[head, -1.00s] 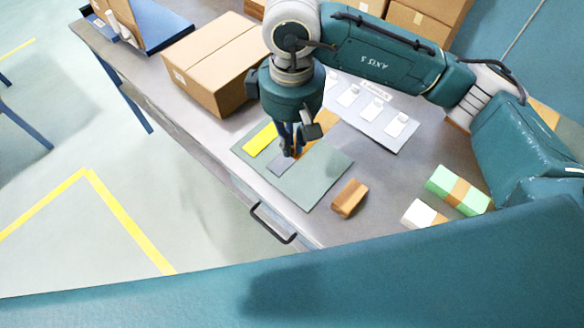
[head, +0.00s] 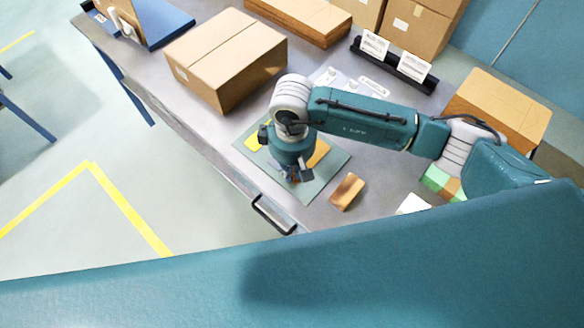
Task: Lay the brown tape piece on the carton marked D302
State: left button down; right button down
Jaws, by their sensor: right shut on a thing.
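My right gripper (head: 294,178) points down over the grey-green mat (head: 308,191), low above its middle. It is shut on the brown tape piece (head: 319,152), which sticks out to the upper right of the fingers. The fingers and wrist hide the rest of it. I cannot tell whether the piece touches the mat. A large closed carton (head: 205,64) stands up and left of the mat, and another carton (head: 500,108) at the right. Their markings are too small to read, so I cannot tell which is D302. My left gripper is not in view.
A yellow piece (head: 251,143) lies on the mat. A small brown block (head: 347,191) lies at its right edge. A black holder (head: 394,66) with white cards and stacked cartons (head: 415,28) stand at the back. A green box (head: 436,178) sits near my right arm.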

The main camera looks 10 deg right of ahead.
jog(key=shift+f, duration=0.15)
jog(key=c, duration=1.8)
grip_release()
